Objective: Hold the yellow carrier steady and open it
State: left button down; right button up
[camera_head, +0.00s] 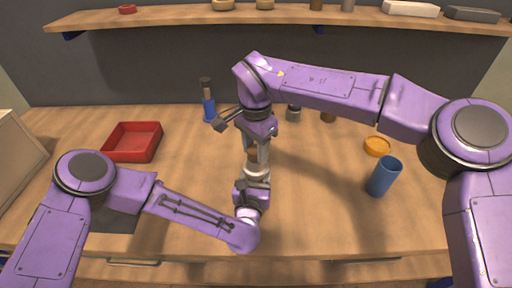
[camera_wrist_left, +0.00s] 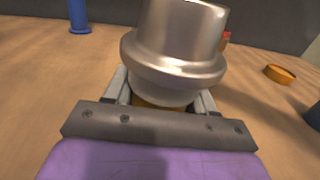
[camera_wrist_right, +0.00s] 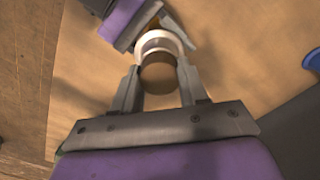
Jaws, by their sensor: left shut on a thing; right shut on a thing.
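The yellow carrier stands upright between my two grippers near the middle of the table. Its silver flanged upper part (camera_wrist_left: 178,45) fills the left wrist view, with a narrow yellow strip (camera_wrist_left: 160,103) below it. My left gripper (camera_head: 254,182) is shut on the lower part, which its fingers mostly hide. My right gripper (camera_head: 257,150) points down from above and is shut on the top of the carrier. In the right wrist view a brownish round top (camera_wrist_right: 158,78) sits between its fingers, with a pale silver ring (camera_wrist_right: 158,42) beside it. I cannot see a gap between top and body.
A red tray (camera_head: 133,142) lies at the left. A blue bottle with a dark top (camera_head: 208,103) stands behind my grippers. A blue cup (camera_head: 384,176) and an orange dish (camera_head: 377,146) are at the right. A shelf (camera_head: 280,18) runs along the back.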

aim_at(255, 149)
jog(key=shift+a+r, duration=0.1)
jog(key=shift+r, duration=0.05)
dwell(0.4)
jog(key=shift+r, duration=0.95)
jog(key=shift+r, duration=2.05)
pick_arm(q)
jog(key=shift+c, duration=1.4)
grip_release()
jog(key=shift+s, duration=0.1)
pick_arm(e)
jog(key=shift+f, duration=0.1)
